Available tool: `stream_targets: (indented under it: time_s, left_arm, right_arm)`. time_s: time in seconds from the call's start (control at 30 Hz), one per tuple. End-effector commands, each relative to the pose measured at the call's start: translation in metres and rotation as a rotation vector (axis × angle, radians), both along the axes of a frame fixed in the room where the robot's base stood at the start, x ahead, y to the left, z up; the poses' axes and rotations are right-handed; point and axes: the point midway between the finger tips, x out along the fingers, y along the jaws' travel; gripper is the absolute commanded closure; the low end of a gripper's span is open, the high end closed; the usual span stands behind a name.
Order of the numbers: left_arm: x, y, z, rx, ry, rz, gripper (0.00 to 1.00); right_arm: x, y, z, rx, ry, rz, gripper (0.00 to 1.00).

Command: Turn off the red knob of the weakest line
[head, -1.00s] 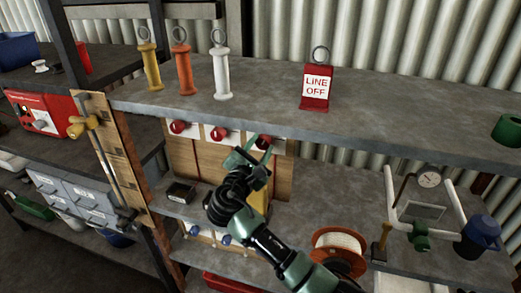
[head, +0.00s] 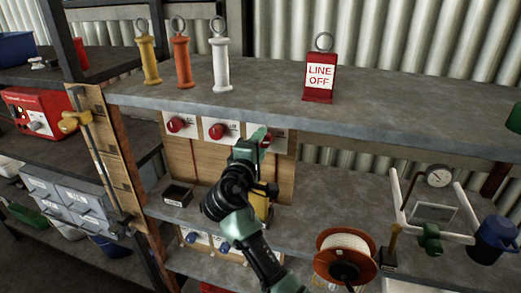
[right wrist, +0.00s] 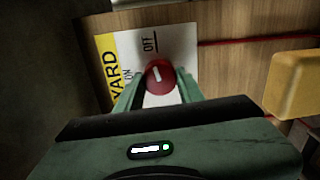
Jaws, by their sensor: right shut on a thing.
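Three white plates with red knobs line the wooden board under the upper shelf. The left knob (head: 175,125) and middle knob (head: 217,131) show freely in the head view. My right gripper (head: 262,139) is at the right-hand plate (head: 281,141) and hides its knob there. In the right wrist view, its fingers are shut on the red YARD knob (right wrist: 159,76). The YARD plate (right wrist: 176,44) has a yellow strip and ON and OFF marks. The knob's white mark points roughly up in that picture, toward the OFF side. My left gripper is not in view.
A red LINE OFF tag (head: 320,78) stands on the upper shelf (head: 270,90), with yellow, orange and white ringed handles (head: 220,65) to its left. Below are blue knobs (head: 215,242), a cable reel (head: 345,257) and a gauge frame (head: 432,215). A yellow thing (right wrist: 297,84) is beside the plate.

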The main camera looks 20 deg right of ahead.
Motion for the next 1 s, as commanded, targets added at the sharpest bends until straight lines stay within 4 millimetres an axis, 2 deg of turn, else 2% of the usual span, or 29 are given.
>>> stream_targets:
  time_s: [0.03, 0.3, 0.97, 1.0]
  left_arm:
    - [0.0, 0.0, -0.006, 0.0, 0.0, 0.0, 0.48]
    - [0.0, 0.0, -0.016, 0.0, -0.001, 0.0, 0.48]
    - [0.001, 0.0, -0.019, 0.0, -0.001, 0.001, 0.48]
    - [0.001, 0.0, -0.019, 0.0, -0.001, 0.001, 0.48]
  right_arm:
    - [0.0, 0.0, -0.004, 0.032, -0.016, -0.001, 1.0]
    - [0.0, 0.0, -0.003, 0.143, -0.09, -0.001, 1.0]
    - [0.0, 0.0, -0.002, 0.19, -0.12, -0.002, 1.0]
    - [0.0, 0.0, -0.003, 0.189, -0.12, -0.002, 0.57]
